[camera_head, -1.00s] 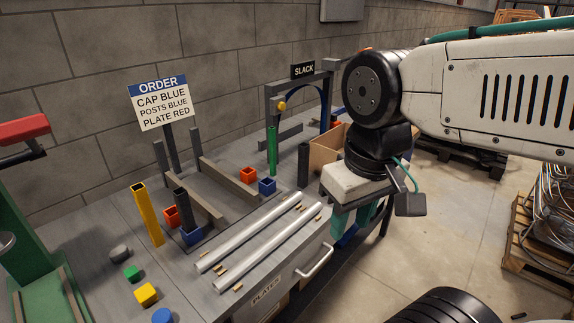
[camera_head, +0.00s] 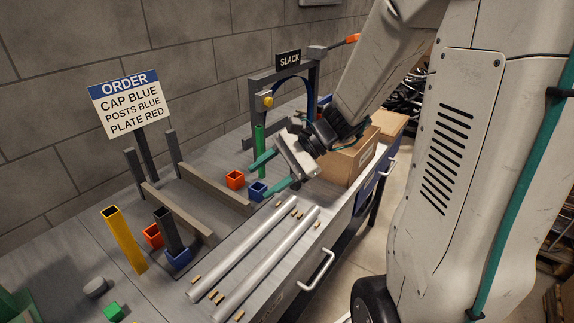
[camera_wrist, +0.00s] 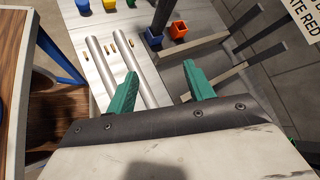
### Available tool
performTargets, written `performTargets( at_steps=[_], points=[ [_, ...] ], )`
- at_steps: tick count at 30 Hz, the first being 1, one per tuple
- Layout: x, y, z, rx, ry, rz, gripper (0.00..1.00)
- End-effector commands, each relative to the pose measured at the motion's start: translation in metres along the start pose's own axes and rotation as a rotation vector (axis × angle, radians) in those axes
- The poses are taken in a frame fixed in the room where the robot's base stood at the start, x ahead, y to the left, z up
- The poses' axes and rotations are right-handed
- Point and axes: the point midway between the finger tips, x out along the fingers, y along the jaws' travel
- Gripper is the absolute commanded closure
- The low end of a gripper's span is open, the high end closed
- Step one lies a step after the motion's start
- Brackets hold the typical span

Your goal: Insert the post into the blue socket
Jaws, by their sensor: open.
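My gripper (camera_head: 258,182) is open, its teal fingers apart above the bench by a blue socket (camera_head: 257,191) and the green post (camera_head: 260,138). In the wrist view nothing sits between my fingertips (camera_wrist: 160,70). A dark post (camera_head: 167,230) stands upright, its foot appearing to be in another blue socket (camera_head: 179,258); both also show at the top of the wrist view, as the post (camera_wrist: 161,16) and the socket (camera_wrist: 153,41). A yellow post (camera_head: 125,240) stands left of it. A second dark post, seen earlier near the green one, is out of sight now.
Orange sockets (camera_head: 235,180) (camera_head: 153,235) stand beside the blue ones. Grey rails (camera_head: 205,185), two silver rods (camera_head: 270,255) and small brass pins lie on the bench. A cardboard box (camera_head: 350,160) is right of my gripper. The order sign (camera_head: 125,100) reads posts blue.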

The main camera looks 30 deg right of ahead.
Motion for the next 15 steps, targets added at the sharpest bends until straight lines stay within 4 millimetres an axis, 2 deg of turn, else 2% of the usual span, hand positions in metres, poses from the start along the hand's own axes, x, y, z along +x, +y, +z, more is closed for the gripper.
performTargets(
  at_steps=[1,4,9,12,14,15],
  points=[
    [-0.002,-0.008,-0.029,0.126,-0.013,-0.088,0.47],
    [-0.012,-0.023,-0.084,0.354,-0.030,-0.274,0.47],
    [-0.033,-0.025,-0.171,0.669,-0.039,-0.540,0.47],
    [-0.043,-0.019,-0.206,0.790,-0.037,-0.646,0.47],
    [-0.048,-0.015,-0.222,0.843,-0.036,-0.693,0.47],
    [-0.053,-0.024,-0.223,0.858,-0.036,-0.730,0.47]
  ],
)
